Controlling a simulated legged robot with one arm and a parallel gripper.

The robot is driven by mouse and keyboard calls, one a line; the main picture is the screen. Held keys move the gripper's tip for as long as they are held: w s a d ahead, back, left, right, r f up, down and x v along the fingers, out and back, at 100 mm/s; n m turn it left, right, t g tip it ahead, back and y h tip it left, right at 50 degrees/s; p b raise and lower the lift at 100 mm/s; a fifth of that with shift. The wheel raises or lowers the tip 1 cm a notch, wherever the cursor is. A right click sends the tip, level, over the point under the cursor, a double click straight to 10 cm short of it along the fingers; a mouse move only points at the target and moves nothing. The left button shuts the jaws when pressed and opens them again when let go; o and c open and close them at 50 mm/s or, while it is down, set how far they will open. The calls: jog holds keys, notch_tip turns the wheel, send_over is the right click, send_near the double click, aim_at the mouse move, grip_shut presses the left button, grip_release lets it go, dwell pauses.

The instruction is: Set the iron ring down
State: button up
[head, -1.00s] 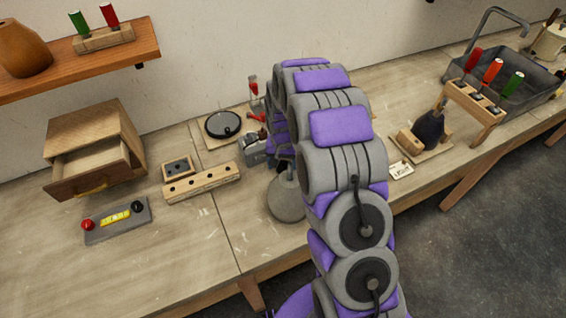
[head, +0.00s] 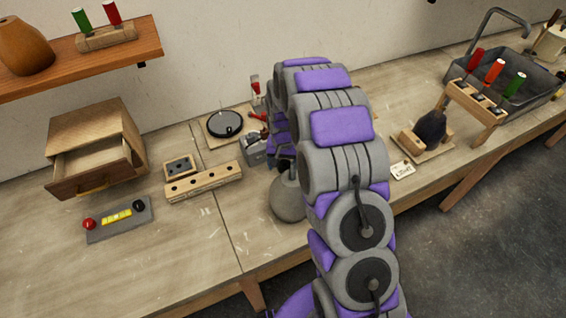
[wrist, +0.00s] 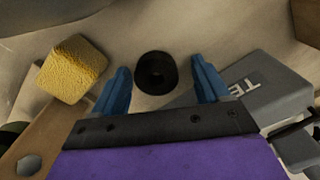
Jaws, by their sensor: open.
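The iron ring, a small black ring with a round hole (wrist: 156,73), shows in the wrist view. It appears to rest on a pale surface between my fingertips. My gripper (wrist: 160,68) is open; its two blue fingers stand left and right of the ring with a visible gap on each side. In the head view my own arm hides the gripper and the ring.
In the wrist view a yellow sponge-like block (wrist: 73,68) lies left and a grey box with letters (wrist: 258,98) right. In the head view a round black plate (head: 224,124), a drilled wooden block (head: 204,181) and an open drawer box (head: 96,147) stand on the bench.

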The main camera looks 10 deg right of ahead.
notch_tip(320, 180, up, 11)
jog(key=p, duration=0.2)
jog(key=s+r+n, duration=0.2)
jog(key=s+r, duration=1)
jog(key=s, duration=0.4)
jog(key=s+r+n+g, duration=0.1)
jog(key=s+r, duration=0.1)
jog(key=s, duration=2)
jog(key=shift+s+a+r+n+g, duration=0.15)
jog(key=shift+a+r+n+g, duration=0.2)
jog(key=shift+a+n, duration=0.1)
jog(key=shift+o, duration=0.5)
jog(key=shift+s, duration=0.45)
